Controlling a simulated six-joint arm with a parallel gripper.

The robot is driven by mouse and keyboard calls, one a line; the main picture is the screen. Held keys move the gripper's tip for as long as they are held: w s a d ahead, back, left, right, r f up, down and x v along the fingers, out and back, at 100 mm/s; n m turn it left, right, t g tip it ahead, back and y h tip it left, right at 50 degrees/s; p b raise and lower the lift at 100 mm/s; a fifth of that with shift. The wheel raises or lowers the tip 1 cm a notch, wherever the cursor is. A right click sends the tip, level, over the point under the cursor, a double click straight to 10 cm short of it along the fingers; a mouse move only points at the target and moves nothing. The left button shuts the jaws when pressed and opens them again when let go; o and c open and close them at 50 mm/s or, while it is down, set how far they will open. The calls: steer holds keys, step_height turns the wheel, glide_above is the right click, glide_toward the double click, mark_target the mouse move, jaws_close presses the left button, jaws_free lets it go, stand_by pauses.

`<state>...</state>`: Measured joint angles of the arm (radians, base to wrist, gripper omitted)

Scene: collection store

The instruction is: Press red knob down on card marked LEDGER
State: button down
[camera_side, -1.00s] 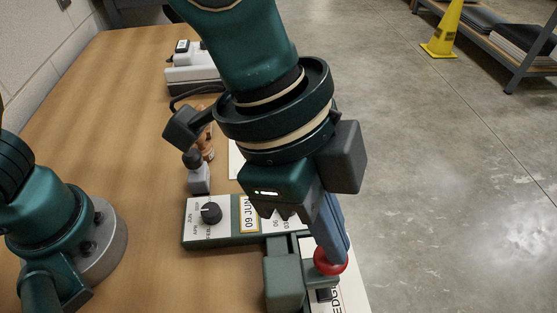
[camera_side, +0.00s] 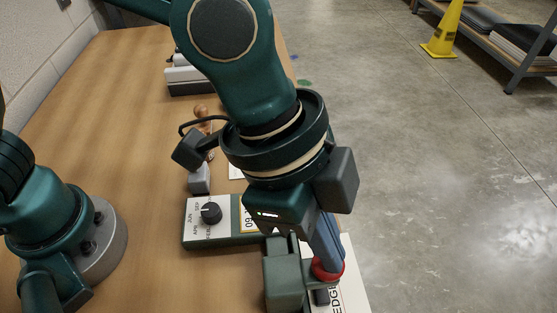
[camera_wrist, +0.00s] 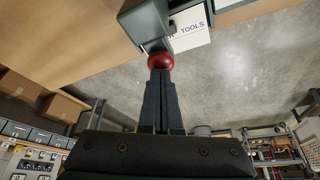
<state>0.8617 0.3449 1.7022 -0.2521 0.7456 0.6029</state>
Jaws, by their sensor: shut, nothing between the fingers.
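The red knob (camera_side: 328,272) sits on a grey-green press (camera_side: 284,280) near the table's front right edge. My gripper (camera_side: 329,260) is shut and empty, its fingertips on top of the knob. The wrist view also shows the knob (camera_wrist: 160,61) right at the tips of my closed fingers (camera_wrist: 160,72). A white card (camera_side: 349,285) lies under the press, with the letters "EDGE" readable and the rest hidden. In the wrist view the card (camera_wrist: 190,40) shows "TOOLS". The contact between stamp and card is hidden.
A date unit with a black dial (camera_side: 211,213) stands beside the press. A small grey block (camera_side: 199,178) and a wooden-handled stamp (camera_side: 203,115) stand behind it, near my wrist.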

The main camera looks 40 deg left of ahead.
step_height(320, 180, up, 8)
stand_by(1.1)
steer(key=w+a+r+n+t, duration=0.2)
steer(key=w+a+n, duration=0.1)
steer(key=a, duration=0.4)
steer(key=w+a+r+n+t, duration=0.1)
steer(key=w+a+r+n, duration=0.15)
steer(key=a, duration=0.55)
steer(key=s+a+f+n+y, duration=0.2)
steer(key=s+a+f+n, duration=0.1)
steer(key=a, duration=0.3)
steer(key=s+a+f+n+t+y, duration=0.1)
steer(key=s+a+f+n+y, duration=0.1)
steer(key=s+a+f+n, duration=0.2)
steer(key=a+f+n, duration=0.2)
steer(key=a, duration=0.1)
steer(key=shift+s+a+f, duration=0.15)
steer(key=shift+s, duration=0.1)
